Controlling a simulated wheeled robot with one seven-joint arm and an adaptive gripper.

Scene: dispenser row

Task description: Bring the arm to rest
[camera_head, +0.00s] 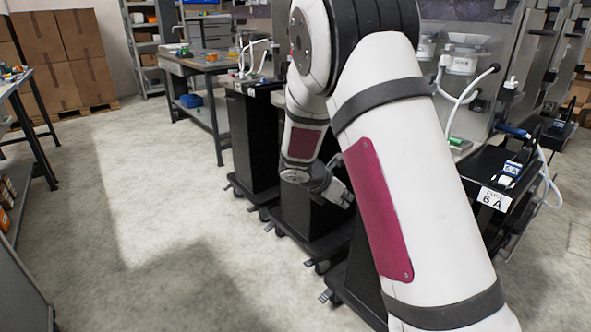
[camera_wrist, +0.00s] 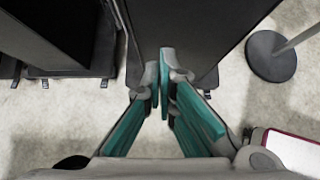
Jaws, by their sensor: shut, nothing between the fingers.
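My arm crosses the middle of the head view, bent at the elbow and hanging down. My gripper (camera_head: 341,193) is at its lower end, low beside the black dispenser stands and partly hidden by my own arm. In the wrist view my gripper (camera_wrist: 164,86) has its two teal-padded fingers together at the tips, with nothing between them. The fingers point at a black stand (camera_wrist: 180,30) and the floor by its foot. I cannot tell whether the tips touch the stand.
Black wheeled stands (camera_head: 253,145) line up close to my arm. A stand labelled "6 A" (camera_head: 494,198) is at right. Workbenches (camera_head: 196,64) and stacked boxes (camera_head: 58,55) are farther back. The floor (camera_head: 150,220) at left is clear. A round post base (camera_wrist: 270,58) shows in the wrist view.

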